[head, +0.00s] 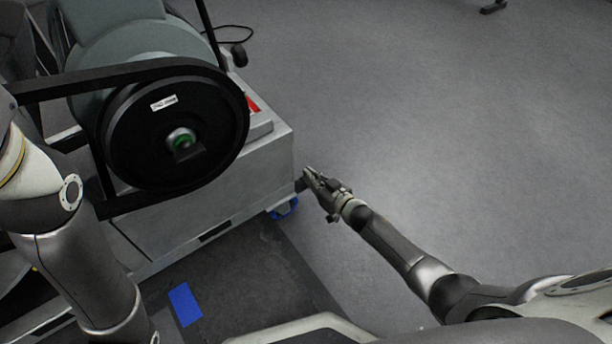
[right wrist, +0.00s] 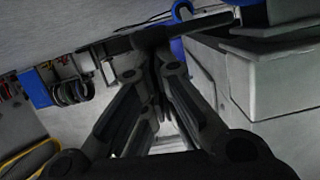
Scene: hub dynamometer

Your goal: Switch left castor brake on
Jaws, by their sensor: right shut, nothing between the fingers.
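A blue castor (head: 285,208) shows under the near right corner of the grey dynamometer cabinet (head: 215,195). Blue parts, likely of this castor, show at the top of the right wrist view (right wrist: 181,11). My right gripper (head: 308,174) is shut and empty, beside the cabinet's corner and just right of and above the castor in the head view. In the right wrist view its fingertips (right wrist: 150,56) are close to a dark bar (right wrist: 138,40); I cannot tell whether they touch. No brake lever can be made out clearly. My left arm shows at the left, its gripper out of view.
A large black wheel (head: 130,125) with a belt is at the cabinet's near side. A dark mat (head: 245,275) with a blue patch (head: 185,304) lies in front. Open grey floor (head: 430,120) extends right of the cabinet. Cables (right wrist: 75,90) hang in the wrist view.

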